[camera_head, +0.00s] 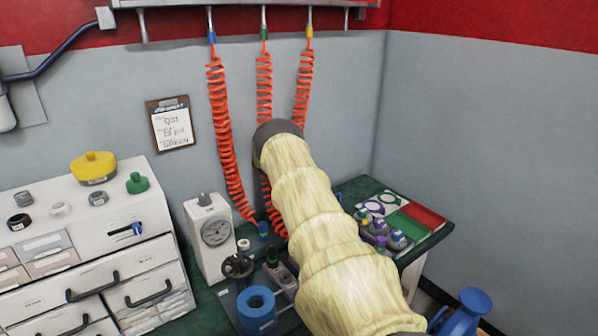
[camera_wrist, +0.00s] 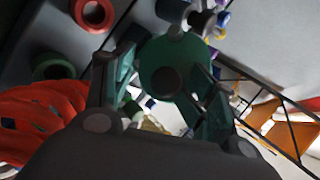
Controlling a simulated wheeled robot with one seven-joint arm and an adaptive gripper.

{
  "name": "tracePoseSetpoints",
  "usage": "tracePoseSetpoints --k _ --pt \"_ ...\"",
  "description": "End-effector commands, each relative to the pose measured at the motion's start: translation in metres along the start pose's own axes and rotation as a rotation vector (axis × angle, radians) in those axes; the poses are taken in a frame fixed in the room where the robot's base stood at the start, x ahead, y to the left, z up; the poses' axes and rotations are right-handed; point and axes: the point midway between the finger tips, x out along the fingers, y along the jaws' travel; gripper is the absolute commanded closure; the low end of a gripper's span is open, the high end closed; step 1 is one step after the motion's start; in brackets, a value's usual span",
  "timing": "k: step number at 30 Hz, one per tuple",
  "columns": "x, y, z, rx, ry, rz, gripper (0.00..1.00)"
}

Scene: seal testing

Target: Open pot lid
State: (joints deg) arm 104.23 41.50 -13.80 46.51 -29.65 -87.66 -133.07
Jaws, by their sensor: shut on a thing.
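A green round piece (camera_wrist: 158,52) with a dark round centre fills the space between the fingers of my gripper (camera_wrist: 166,66) in the wrist view. It looks like the pot lid. My gripper is shut on it, with one finger at each side. The pot under it is hidden, and I cannot tell whether the lid touches it. In the head view my cream-sleeved arm crosses the middle of the bench, and neither my gripper nor the green piece shows there.
A blue ring-topped part (camera_head: 257,303), a handwheel (camera_head: 238,266) and a white gauge box (camera_head: 207,238) stand left of my arm. Orange coiled hoses (camera_head: 222,130) hang behind it. Small coloured fittings (camera_head: 383,236) sit to the right. A drawer cabinet (camera_head: 112,262) is at left.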

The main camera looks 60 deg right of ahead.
Motion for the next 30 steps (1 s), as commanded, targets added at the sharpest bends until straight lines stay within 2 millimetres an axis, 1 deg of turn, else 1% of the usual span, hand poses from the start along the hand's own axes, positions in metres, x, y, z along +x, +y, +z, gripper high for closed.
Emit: tracePoseSetpoints --k 1,5,8,15,18,21,25,30 --pt "0.003 0.0 0.001 0.0 -0.001 -0.003 0.5" --pt "-0.002 0.001 0.001 -0.001 -0.003 -0.003 0.5" --pt "-0.014 0.002 0.0 -0.001 -0.006 -0.002 0.5" --pt "-0.053 0.002 -0.003 0.001 -0.008 -0.001 0.5" --pt "-0.067 0.0 -0.004 0.003 -0.008 -0.001 0.5" --pt "-0.076 -0.001 -0.005 0.003 -0.008 -0.001 0.5" --pt "-0.081 -0.002 -0.006 0.003 -0.007 -0.001 0.5" --pt "-0.081 -0.002 -0.005 0.003 -0.005 -0.001 0.5"
